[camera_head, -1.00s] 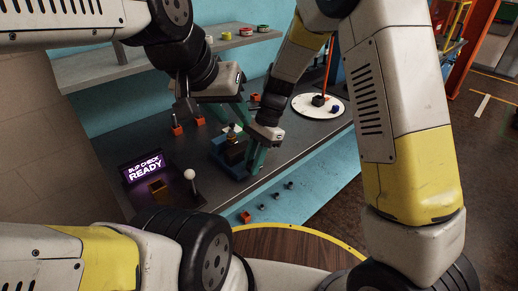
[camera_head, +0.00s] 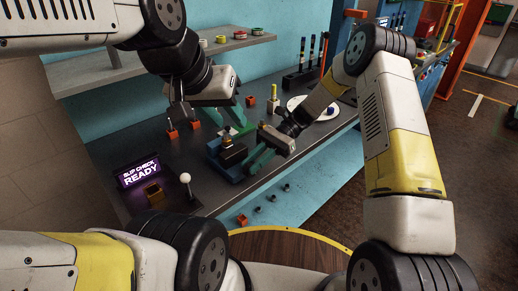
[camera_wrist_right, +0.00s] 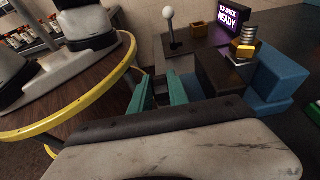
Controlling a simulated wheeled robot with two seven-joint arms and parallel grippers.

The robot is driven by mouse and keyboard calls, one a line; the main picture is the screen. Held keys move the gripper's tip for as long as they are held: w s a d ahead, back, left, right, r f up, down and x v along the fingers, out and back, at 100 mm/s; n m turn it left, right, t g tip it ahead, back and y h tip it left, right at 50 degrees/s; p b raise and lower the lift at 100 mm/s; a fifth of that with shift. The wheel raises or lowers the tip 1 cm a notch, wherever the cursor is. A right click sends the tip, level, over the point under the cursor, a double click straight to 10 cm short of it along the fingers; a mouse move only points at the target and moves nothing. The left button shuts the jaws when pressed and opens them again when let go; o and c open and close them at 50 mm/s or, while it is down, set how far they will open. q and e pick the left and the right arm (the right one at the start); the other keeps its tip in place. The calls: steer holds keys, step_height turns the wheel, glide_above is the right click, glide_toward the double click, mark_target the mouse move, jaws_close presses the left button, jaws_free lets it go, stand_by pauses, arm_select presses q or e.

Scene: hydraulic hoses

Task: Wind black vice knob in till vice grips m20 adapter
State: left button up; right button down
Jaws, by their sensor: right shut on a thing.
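The blue vice (camera_head: 214,163) stands on the grey bench, and it also shows in the right wrist view (camera_wrist_right: 282,72). The brass m20 adapter (camera_head: 227,143) sits upright at its top; its threaded end shows in the right wrist view (camera_wrist_right: 244,43). My right gripper (camera_head: 252,165) is at the vice's near right side, its teal fingers pointing down and left. It is shut on the black vice knob, which the fingers largely hide. My left gripper (camera_head: 238,118) hangs behind and above the vice, apart from it; its finger gap is unclear.
A lit sign reading SLIP CHECK READY (camera_head: 139,169) and a white-balled lever (camera_head: 186,179) stand left of the vice. A round white tray (camera_head: 318,108) lies at the bench's right. Small orange blocks stand behind. A shelf (camera_head: 150,65) overhangs the back.

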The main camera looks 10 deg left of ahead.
steer(key=shift+w+d+f+g+y, duration=0.1)
steer(key=shift+w+g+y, duration=0.05)
steer(key=shift+g+y, duration=0.35)
steer(key=c, duration=1.3)
jaws_free()
steer(key=shift+o, duration=0.2)
steer(key=v, duration=0.7)
steer(key=shift+w+d, duration=0.2)
steer(key=shift+w, duration=0.1)
